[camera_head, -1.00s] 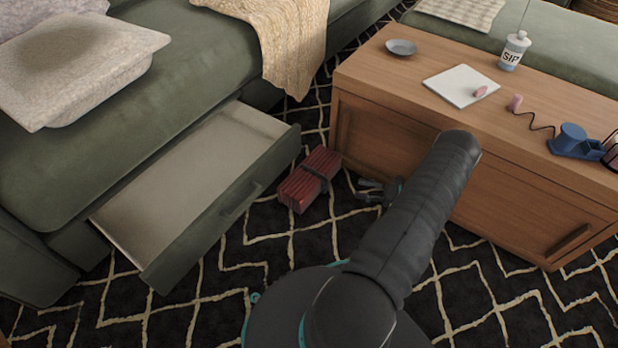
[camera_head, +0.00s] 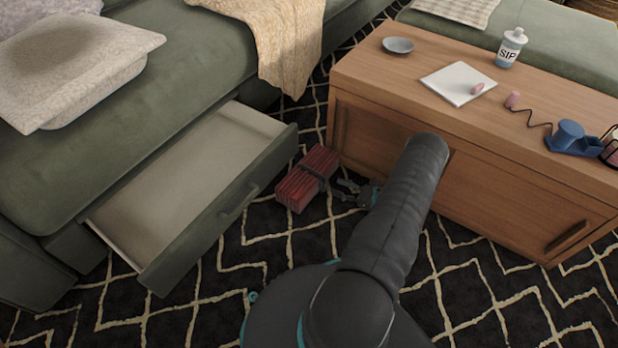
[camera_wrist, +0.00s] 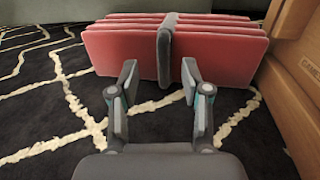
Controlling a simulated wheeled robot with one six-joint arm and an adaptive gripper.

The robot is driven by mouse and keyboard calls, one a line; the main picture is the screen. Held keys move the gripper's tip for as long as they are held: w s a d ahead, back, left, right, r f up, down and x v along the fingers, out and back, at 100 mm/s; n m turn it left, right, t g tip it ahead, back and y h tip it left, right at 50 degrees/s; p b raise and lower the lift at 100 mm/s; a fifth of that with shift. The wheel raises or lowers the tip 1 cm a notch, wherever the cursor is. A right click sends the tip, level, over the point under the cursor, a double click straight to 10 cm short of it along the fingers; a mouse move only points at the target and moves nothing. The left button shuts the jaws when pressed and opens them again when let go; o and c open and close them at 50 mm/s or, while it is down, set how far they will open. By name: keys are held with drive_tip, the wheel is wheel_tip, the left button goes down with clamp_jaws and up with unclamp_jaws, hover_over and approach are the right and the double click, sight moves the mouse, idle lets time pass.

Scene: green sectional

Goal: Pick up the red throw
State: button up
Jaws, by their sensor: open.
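The red throw (camera_head: 306,182) is a folded, layered bundle with a dark band around its middle. It lies on the patterned rug between the open sofa drawer and the wooden table. In the wrist view the throw (camera_wrist: 215,53) fills the top middle, its band (camera_wrist: 166,50) upright at the centre. My gripper (camera_wrist: 159,78) is open and low over the rug, its two fingers either side of the band's line, just short of the throw's near face. In the head view my gripper (camera_head: 344,190) is just right of the throw, partly hidden by my arm.
The open, empty drawer (camera_head: 190,185) juts from the green sofa (camera_head: 180,70) on the left. The wooden table (camera_head: 480,170) stands close on the right, with a bottle (camera_head: 511,48), dish (camera_head: 398,45) and paper (camera_head: 458,84) on top. Bare rug (camera_head: 500,300) lies in front.

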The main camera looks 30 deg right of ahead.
sight(311, 178)
drive_tip(key=x, duration=0.5)
drive_tip(key=shift+w+d+f, duration=0.1)
drive_tip(key=shift+d+f, duration=0.1)
drive_tip(key=shift+c, duration=0.2)
clamp_jaws()
